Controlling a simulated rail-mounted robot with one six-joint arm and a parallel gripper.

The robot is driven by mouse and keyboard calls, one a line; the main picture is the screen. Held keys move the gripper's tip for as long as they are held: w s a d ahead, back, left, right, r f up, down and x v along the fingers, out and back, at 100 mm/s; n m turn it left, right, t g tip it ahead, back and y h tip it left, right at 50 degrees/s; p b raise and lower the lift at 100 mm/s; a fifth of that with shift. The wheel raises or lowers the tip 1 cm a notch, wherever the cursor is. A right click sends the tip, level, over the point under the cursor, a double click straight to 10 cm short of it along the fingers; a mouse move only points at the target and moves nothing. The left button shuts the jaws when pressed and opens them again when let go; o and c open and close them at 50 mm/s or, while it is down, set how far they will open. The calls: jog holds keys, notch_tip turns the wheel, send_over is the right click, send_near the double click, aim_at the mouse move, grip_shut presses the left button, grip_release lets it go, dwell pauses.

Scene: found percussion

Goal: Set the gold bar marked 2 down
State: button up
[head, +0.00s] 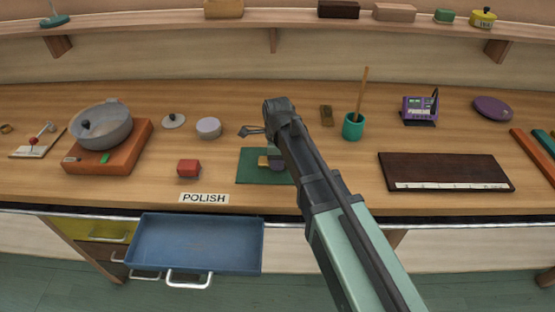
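A small gold block (263,161) shows at the green mat (248,173), just left of my arm. Its mark cannot be read, so I cannot tell whether it is the bar marked 2. A dark grey piece touches its right side in the picture, partly hidden by my arm. My gripper (252,131) seems to be the small dark part left of the wrist, above the mat in the picture. Its fingers are too small and too covered to show whether they are open or shut. I cannot tell whether the gold block rests on the mat or is held.
An open blue drawer (195,245) juts out below. A teal cup (353,127) with a stick and a dark board (445,172) stand right. A grey pot (101,125) sits far left.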

jog(key=o, duration=0.4)
jog(key=shift+o, duration=0.2)
notch_tip(320, 180, up, 12)
jog(key=p, duration=1.2)
jog(key=shift+r, duration=0.2)
